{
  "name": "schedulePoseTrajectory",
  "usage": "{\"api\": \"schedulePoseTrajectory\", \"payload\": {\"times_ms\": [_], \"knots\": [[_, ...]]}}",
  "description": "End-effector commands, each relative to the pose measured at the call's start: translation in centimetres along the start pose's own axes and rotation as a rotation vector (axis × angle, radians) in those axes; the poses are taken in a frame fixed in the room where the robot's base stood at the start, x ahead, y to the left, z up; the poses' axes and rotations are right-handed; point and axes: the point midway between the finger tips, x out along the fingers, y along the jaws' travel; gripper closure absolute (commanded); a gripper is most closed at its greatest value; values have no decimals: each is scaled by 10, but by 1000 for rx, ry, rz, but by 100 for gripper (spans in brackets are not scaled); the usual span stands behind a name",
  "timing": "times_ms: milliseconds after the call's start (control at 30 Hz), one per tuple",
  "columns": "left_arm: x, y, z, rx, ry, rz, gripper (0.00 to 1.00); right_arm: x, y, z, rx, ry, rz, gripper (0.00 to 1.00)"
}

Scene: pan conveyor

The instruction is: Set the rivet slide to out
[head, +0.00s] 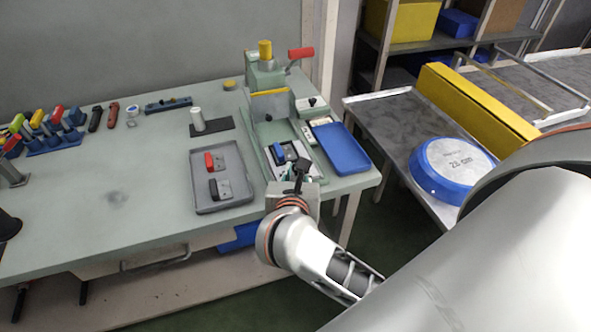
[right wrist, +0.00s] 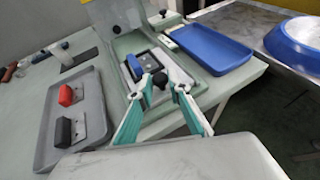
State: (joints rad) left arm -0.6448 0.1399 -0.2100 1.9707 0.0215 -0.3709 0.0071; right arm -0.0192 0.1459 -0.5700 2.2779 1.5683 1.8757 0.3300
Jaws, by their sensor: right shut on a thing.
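The green rivet press (head: 264,75), with a yellow cap and red lever, stands at the right end of the table. Its slide (head: 272,172) is a pale plate at the press's front. A blue-handled part sits on the slide (head: 279,152), and shows in the right wrist view (right wrist: 134,68). A black knob (right wrist: 160,79) stands at the slide's near end. My right gripper (right wrist: 166,88) is shut on this knob, its fingers converging from the near side. In the head view my right gripper (head: 300,178) partly covers the slide's front. My left gripper is not in view.
A grey tray (head: 237,190) with red- and black-handled parts lies left of the press. A blue tray (head: 341,149) lies right of it. A clear guard stands over the slide's back. The conveyor with a blue-rimmed pan (head: 452,168) is farther right. The table's left middle is clear.

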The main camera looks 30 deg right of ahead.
Motion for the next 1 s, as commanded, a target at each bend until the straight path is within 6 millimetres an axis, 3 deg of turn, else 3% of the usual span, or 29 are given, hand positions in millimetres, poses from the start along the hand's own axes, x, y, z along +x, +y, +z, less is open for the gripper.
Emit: {"api": "schedulePoseTrajectory", "payload": {"times_ms": [200,233,300,667,1000], "knots": [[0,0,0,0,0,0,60,-1,-1,-2,1,5,-1,100],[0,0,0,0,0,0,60,-1,-1,-2,1,5,-1,80],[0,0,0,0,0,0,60,-1,-1,-2,1,5,-1,67],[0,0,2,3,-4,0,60,-3,0,-2,1,5,1,67],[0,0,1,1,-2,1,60,-51,0,-3,4,10,1,67]]}}
